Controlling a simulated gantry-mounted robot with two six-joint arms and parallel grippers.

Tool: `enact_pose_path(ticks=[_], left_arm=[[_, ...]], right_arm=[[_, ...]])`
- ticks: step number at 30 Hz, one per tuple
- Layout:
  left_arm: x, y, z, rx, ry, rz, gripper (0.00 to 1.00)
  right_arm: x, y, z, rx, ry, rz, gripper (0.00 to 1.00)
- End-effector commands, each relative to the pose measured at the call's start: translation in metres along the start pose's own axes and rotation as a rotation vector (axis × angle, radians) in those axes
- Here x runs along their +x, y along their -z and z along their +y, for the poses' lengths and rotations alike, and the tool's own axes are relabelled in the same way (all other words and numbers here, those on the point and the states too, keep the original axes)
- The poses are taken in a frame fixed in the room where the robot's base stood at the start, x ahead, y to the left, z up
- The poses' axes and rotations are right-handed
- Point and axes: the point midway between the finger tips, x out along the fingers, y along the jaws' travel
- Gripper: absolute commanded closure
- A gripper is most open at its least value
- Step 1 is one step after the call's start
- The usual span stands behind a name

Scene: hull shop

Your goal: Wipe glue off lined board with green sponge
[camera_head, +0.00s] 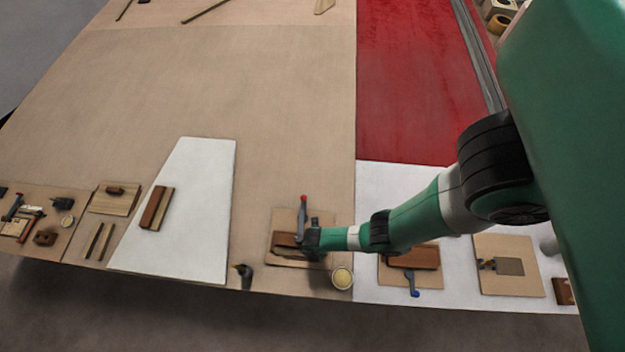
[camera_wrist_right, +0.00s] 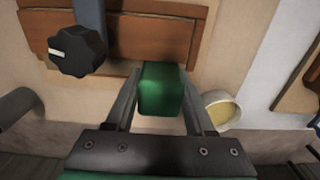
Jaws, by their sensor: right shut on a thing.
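My right gripper (camera_wrist_right: 162,95) is shut on a green block, the sponge (camera_wrist_right: 162,88), which sits between its two fingers. In the head view the right gripper (camera_head: 312,241) is low over the front of the table, by a brown wooden board (camera_head: 284,240) on a pale base. In the right wrist view this brown board (camera_wrist_right: 145,40) lies just beyond the sponge and has a dark seam along it. I cannot tell whether the sponge touches anything. No glue is clearly visible on the board, and I cannot tell whether it is the lined one. My left gripper is not in view.
A clamp (camera_head: 303,212) with a red tip stands on the brown board; its black knob (camera_wrist_right: 78,52) is close to the gripper. A cup with yellow contents (camera_head: 342,279) stands beside the gripper. A dark bottle (camera_head: 244,275) is near the front edge. The table's middle is clear.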

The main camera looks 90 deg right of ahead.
Motion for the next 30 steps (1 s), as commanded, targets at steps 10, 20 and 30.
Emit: enact_pose_path(ticks=[10, 20, 30], left_arm=[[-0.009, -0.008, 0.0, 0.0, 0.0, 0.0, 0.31], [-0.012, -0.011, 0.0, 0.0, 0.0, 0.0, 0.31], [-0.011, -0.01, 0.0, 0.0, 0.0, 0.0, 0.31]], right_arm=[[0.001, 0.0, 0.026, 0.0, -0.015, -0.001, 1.0], [0.0, 0.0, 0.037, 0.0, -0.01, -0.001, 1.0], [-0.002, 0.0, 0.038, 0.0, -0.006, -0.001, 1.0]])
